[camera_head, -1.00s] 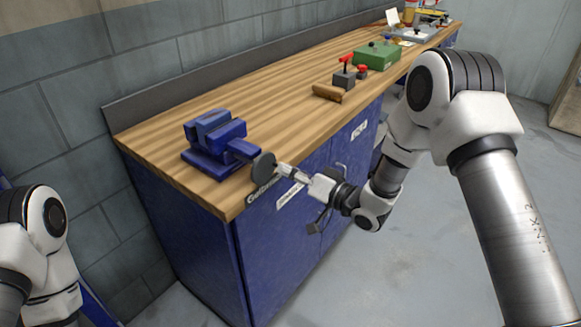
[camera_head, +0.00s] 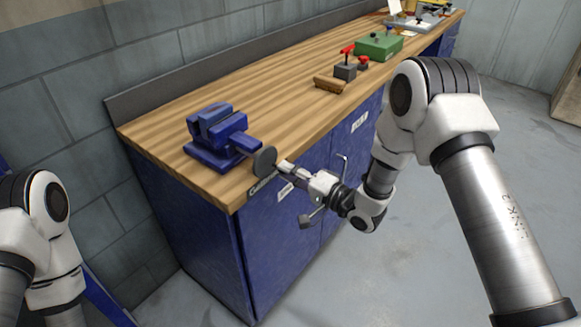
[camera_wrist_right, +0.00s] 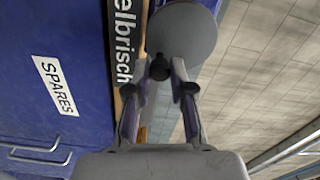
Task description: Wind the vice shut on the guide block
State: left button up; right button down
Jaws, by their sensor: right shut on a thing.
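The blue vice (camera_head: 215,140) stands on the near left end of the wooden bench. Its round grey handwheel (camera_head: 264,160) faces the bench's front edge and also shows in the right wrist view (camera_wrist_right: 184,32). My right gripper (camera_head: 284,168) is at the wheel's rim. In the right wrist view its fingertips (camera_wrist_right: 158,69) are shut on a small dark knob (camera_wrist_right: 158,66) at the wheel. I cannot make out a guide block between the vice jaws, nor how wide they stand. My left arm shows at the lower left, but its gripper is out of view.
The bench top (camera_head: 275,105) is clear around the vice. Farther along are a wooden piece (camera_head: 329,84), a grey block with a red lever (camera_head: 345,71) and a green box (camera_head: 379,46). Blue cabinet doors with handles (camera_head: 343,165) lie below my right gripper.

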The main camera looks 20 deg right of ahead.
jog(key=shift+f+m, duration=0.1)
jog(key=shift+m, duration=0.4)
jog(key=shift+a, duration=0.1)
